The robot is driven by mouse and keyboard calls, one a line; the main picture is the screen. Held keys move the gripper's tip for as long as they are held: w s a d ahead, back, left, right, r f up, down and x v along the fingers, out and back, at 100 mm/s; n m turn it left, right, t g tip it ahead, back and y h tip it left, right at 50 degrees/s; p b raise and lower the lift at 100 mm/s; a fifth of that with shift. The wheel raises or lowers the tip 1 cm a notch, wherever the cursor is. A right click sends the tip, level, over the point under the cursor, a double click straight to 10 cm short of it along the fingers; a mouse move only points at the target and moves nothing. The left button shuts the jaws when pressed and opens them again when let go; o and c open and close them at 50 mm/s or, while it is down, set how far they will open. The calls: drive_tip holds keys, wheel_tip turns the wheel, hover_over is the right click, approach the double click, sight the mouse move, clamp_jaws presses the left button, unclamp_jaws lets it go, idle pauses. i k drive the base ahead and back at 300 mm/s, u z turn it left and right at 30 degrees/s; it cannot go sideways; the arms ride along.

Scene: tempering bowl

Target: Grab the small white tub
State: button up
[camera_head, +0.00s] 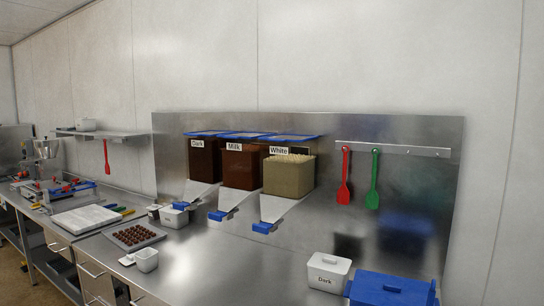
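Several white tubs are in view, and I cannot tell which one the task means. A small open white tub (147,261) stands on the steel counter in front of the chocolate tray, with a small piece beside its left side. Another white tub (174,217) stands further back, below the chute of the Dark dispenser. A pale container (87,125) sits on the wall shelf at the left. My gripper is not in view.
Dispensers labelled Dark (204,162), Milk (240,167) and White (288,175) stand against the backsplash, chutes forward. A tray of chocolates (156,237) lies at left. A blue box (392,290) stands at right front. Red (343,190) and green (373,192) spatulas hang behind. The middle counter (235,268) is clear.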

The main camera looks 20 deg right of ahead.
sight(147, 261)
drive_tip(key=k, duration=1.35)
drive_tip(key=u, duration=0.2)
drive_tip(key=i, duration=0.5)
drive_tip(key=u, duration=0.8)
drive_tip(key=i, duration=1.55)
drive_tip(key=z, duration=0.45)
drive_tip(key=i, duration=0.55)
drive_tip(key=z, duration=0.55)
